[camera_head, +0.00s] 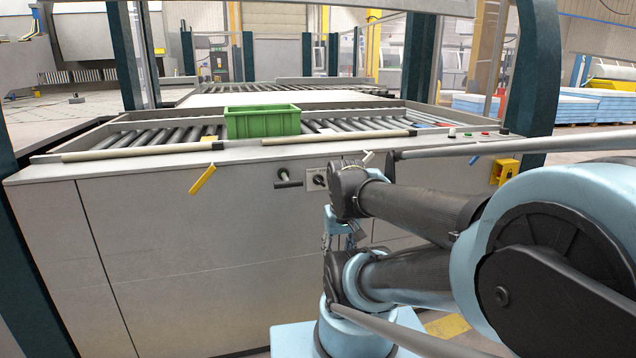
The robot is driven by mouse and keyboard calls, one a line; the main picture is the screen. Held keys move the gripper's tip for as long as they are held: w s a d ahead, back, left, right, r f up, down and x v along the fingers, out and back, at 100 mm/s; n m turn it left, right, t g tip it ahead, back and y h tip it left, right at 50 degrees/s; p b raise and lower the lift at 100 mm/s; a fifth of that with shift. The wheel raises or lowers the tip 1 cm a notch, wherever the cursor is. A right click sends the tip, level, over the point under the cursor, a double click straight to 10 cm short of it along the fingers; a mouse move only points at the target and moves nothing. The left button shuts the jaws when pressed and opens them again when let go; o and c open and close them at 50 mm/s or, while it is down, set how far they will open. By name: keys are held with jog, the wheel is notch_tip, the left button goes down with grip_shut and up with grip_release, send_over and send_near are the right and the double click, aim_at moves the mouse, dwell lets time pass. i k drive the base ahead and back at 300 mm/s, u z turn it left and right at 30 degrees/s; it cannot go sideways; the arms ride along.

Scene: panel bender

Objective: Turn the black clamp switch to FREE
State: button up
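The black clamp switch (320,180) is small and dark. It sits on a light plate on the grey front panel of the machine, right of the middle. My arm's dark wrist joint is just to its right in the picture and partly overlaps the plate. Which way the switch points is too small to read, and no FREE label is legible. My gripper's fingers cannot be made out clearly among the arm parts below the wrist. I cannot tell whether they touch anything.
A black T-shaped handle (287,180) sticks out left of the switch. A yellow lever (202,179) is farther left, and a yellow box (504,171) is at the right. A green crate (262,122) stands on the rollers above. The panel's left part is clear.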

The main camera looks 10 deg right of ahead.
aim_at(318, 179)
jog(key=z, duration=1.7)
jog(key=k, duration=0.75)
jog(key=u, duration=2.35)
